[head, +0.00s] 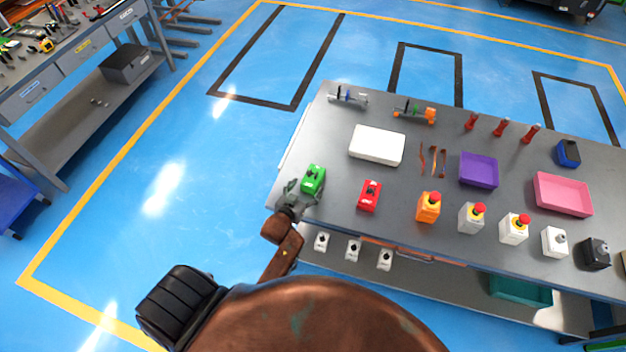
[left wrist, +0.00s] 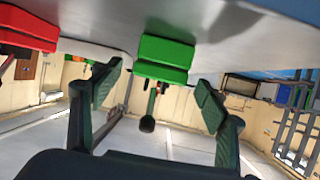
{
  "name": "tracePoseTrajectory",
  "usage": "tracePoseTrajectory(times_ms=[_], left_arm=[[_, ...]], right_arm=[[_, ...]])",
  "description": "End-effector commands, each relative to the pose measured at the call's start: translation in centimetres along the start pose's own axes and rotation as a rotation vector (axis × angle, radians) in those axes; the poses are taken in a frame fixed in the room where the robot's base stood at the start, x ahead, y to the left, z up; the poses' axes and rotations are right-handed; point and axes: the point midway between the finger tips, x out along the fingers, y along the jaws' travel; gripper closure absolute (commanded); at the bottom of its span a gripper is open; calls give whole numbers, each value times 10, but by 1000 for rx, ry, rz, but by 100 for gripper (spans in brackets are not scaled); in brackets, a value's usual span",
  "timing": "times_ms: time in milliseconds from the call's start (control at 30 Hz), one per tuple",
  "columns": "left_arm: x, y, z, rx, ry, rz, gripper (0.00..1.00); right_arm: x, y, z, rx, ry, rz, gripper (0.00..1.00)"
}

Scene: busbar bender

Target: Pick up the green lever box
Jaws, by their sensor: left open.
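The green lever box (head: 313,179) sits on the left end of the grey table (head: 335,215). In the left wrist view the green lever box (left wrist: 165,58) shows upside down, with a dark lever ending in a round knob. My left gripper (head: 299,190) is at the box's near left side, open and empty. In the left wrist view its two fingers (left wrist: 160,88) are spread to either side of the box, with gaps showing. Whether the fingertips reach past its near face I cannot tell. My right gripper is not in view.
A red box (head: 369,196) stands to the right of the green one, and it also shows in the left wrist view (left wrist: 28,28). An orange button box (head: 428,207) is further right. A white box (head: 377,146) lies behind. Small white switches (head: 353,250) sit below the table's front edge.

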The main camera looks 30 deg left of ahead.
Motion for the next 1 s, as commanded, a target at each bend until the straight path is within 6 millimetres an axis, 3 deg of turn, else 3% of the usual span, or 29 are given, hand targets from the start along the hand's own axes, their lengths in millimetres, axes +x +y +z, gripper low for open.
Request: tracePoseTrajectory(times_ms=[500, 800, 1000], left_arm=[[64, 1, -4, 0, 0, 1, 32], [69, 0, -3, 0, -1, 0, 32], [69, 0, -3, 0, -1, 0, 45]], right_arm=[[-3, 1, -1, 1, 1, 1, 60], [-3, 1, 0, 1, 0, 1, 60], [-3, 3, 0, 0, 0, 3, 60]])
